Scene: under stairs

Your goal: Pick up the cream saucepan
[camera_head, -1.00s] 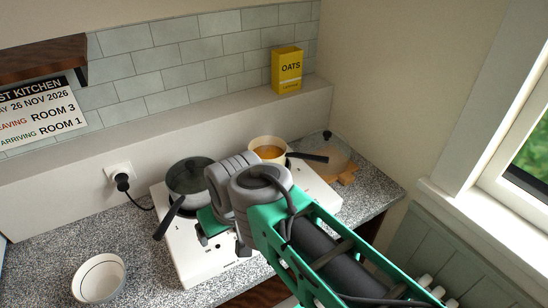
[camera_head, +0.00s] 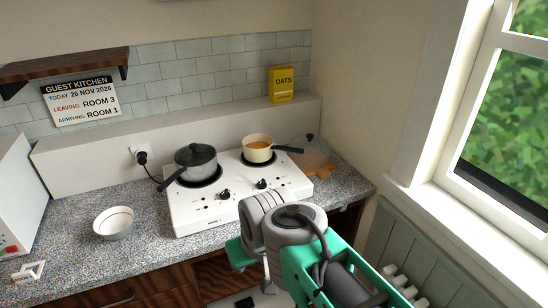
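The cream saucepan (camera_head: 257,149) stands on the right ring of a white two-ring hob (camera_head: 190,222). Orange-brown contents show inside it, and its dark handle points right. My gripper (camera_head: 262,284) is at the lower middle of the view, in front of and below the counter edge, well apart from the saucepan. Its fingers are small and partly hidden by my grey wrist, so I cannot tell whether they are open or shut. Nothing is visible in them.
A white bowl (camera_head: 114,223) sits on the counter, left. A wooden board (camera_head: 312,160) lies right of the saucepan. A yellow oats box (camera_head: 282,84) stands on the ledge behind.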

